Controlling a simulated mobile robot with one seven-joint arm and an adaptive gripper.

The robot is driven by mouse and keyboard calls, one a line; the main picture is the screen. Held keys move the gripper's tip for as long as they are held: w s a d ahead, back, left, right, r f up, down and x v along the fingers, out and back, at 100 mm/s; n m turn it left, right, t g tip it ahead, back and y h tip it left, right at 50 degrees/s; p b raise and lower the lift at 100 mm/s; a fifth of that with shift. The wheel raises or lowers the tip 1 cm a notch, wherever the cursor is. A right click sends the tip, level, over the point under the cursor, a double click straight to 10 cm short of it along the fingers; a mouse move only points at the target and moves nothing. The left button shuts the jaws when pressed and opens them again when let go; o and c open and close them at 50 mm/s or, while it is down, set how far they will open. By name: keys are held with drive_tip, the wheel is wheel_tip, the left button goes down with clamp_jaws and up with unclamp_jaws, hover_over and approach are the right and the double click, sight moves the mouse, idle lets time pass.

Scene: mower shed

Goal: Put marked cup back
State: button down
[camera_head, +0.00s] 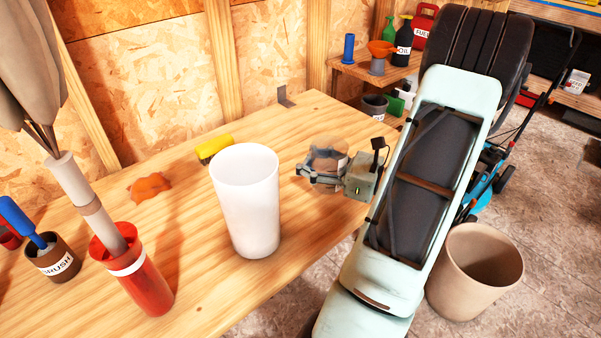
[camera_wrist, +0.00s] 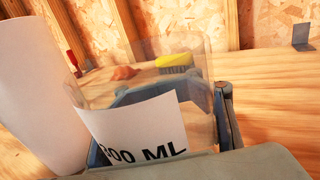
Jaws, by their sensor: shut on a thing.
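The marked cup (camera_head: 328,153) is clear, with a white label that shows part of its text, ending in "00 ML", in the wrist view (camera_wrist: 140,135). My gripper (camera_head: 320,173) is shut around its side, near the right edge of the wooden bench. The cup looks upright in the head view. I cannot tell whether its base touches the bench. A finger of my gripper also shows at the cup's right in the wrist view (camera_wrist: 228,115).
A tall white cup (camera_head: 247,205) stands close left of my gripper. A yellow brush (camera_head: 213,147), orange piece (camera_head: 150,187), red holder (camera_head: 140,280) and brush pot (camera_head: 55,260) are on the bench (camera_head: 215,300). A beige bin (camera_head: 474,270) stands on the floor at right.

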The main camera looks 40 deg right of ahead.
drive_tip(key=shift+w+d+f, duration=0.1)
drive_tip(key=shift+w+f, duration=0.25)
drive_tip(key=shift+f, duration=0.15)
drive_tip(key=shift+w+f+b, duration=0.15)
drive_tip(key=shift+f+b, duration=0.35)
drive_tip(key=shift+f, duration=1.05)
drive_tip(key=shift+f, duration=0.2)
drive_tip(key=c, duration=0.9)
unclamp_jaws()
drive_tip(key=shift+r, duration=0.1)
